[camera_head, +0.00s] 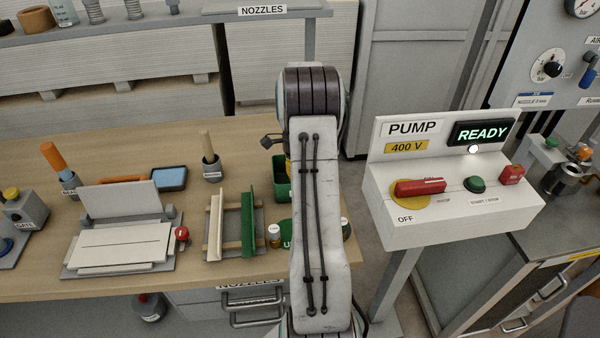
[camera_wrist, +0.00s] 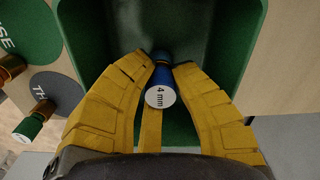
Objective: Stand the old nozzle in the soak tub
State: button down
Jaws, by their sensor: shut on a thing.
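The old nozzle (camera_wrist: 160,92), a blue piece with a white end marked "4 mm", is between the yellow fingers of my gripper (camera_wrist: 165,66) in the wrist view. My gripper is shut on it. The nozzle is seen nearly end-on, inside the outline of the green soak tub (camera_wrist: 222,22). I cannot tell whether its lower end touches the tub floor. In the head view the tub (camera_head: 281,190) stands on the wooden bench, partly hidden by my arm. The nozzle is hidden there, and only a bit of yellow finger shows.
A green-and-cream rack (camera_head: 247,225) stands left of my arm. The pump box (camera_head: 450,195) stands at the right, reading READY.

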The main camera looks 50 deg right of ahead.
jog(key=shift+f, duration=0.1)
jog(key=c, duration=1.2)
grip_release()
